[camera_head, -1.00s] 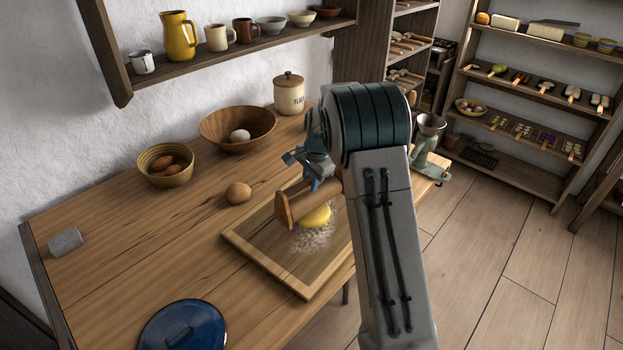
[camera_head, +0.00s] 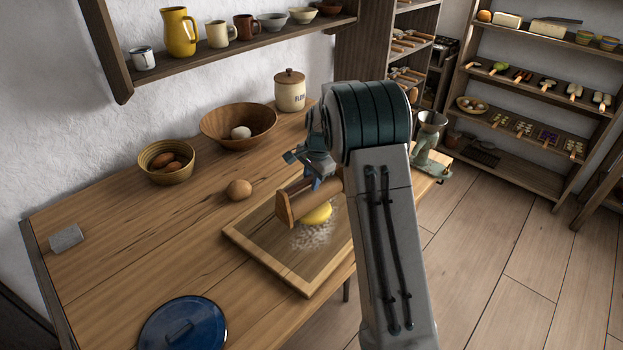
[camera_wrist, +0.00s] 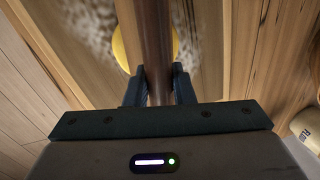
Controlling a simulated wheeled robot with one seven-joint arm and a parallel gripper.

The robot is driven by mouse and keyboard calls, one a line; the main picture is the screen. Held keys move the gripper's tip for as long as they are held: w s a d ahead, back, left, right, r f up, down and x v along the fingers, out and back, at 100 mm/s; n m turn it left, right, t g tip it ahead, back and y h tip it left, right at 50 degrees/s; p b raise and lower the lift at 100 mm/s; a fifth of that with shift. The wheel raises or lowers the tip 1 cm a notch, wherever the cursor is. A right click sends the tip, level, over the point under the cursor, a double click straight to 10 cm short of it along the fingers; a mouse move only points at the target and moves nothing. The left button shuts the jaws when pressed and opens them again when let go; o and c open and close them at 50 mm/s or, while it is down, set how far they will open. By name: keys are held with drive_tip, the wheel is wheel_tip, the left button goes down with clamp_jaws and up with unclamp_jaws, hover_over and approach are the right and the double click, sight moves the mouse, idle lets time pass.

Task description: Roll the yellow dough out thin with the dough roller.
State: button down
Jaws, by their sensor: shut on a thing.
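My gripper (camera_wrist: 158,84) is shut on the wooden dough roller (camera_head: 297,199), which it holds across its jaws over the board. In the wrist view the roller (camera_wrist: 153,30) runs away from me between the two fingers. The yellow dough (camera_head: 318,214) lies on the wooden board (camera_head: 262,255) amid scattered flour, partly hidden by the roller. In the wrist view the dough (camera_wrist: 122,50) shows on both sides of the roller. I cannot tell whether roller and dough touch. My arm hides the board's right part.
On the table stand a brown egg-shaped thing (camera_head: 239,190), a wooden bowl (camera_head: 213,125), a smaller bowl (camera_head: 160,177), a flour jar (camera_head: 290,93), a grey block (camera_head: 66,238) and a blue lid (camera_head: 165,325). A wall shelf (camera_head: 230,45) overhangs the back. The table's left middle is clear.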

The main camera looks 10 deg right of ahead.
drive_tip(key=shift+f, duration=0.25)
drive_tip(key=shift+r+p, duration=2.25)
drive_tip(key=shift+r, duration=1.35)
drive_tip(key=shift+f, duration=0.2)
drive_tip(key=shift+f+b, duration=2)
drive_tip(key=shift+f, duration=0.8)
drive_tip(key=shift+f+b, duration=0.35)
drive_tip(key=shift+f, duration=0.25)
